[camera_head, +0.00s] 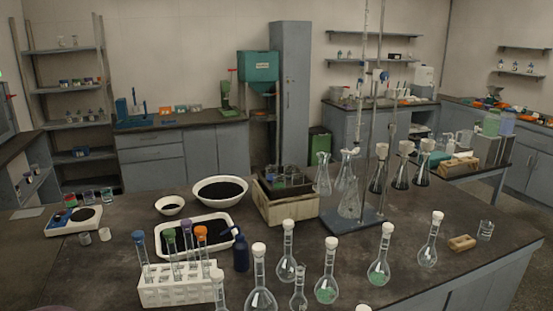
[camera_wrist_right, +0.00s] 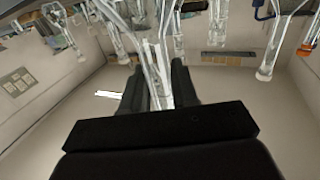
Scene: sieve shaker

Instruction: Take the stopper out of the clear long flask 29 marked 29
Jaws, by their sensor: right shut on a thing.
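Several clear long-necked flasks with white stoppers stand along the front of the bench in the head view, such as one flask (camera_head: 286,266), another (camera_head: 326,288), one with green contents (camera_head: 379,270) and one at the right (camera_head: 428,254). No number is readable, so I cannot tell which is flask 29. In the right wrist view my right gripper (camera_wrist_right: 158,88) is shut on a narrow clear glass piece (camera_wrist_right: 154,62). It runs up between the black fingers; I cannot tell whether it is a neck or a stopper. Neither gripper shows in the head view.
A white rack (camera_head: 178,290) with stoppered tubes stands front left, beside a dark blue bottle (camera_head: 240,252). Conical flasks and a metal stand (camera_head: 350,222) are behind the front flasks. A small wooden block (camera_head: 461,243) and a beaker (camera_head: 486,230) are at the right.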

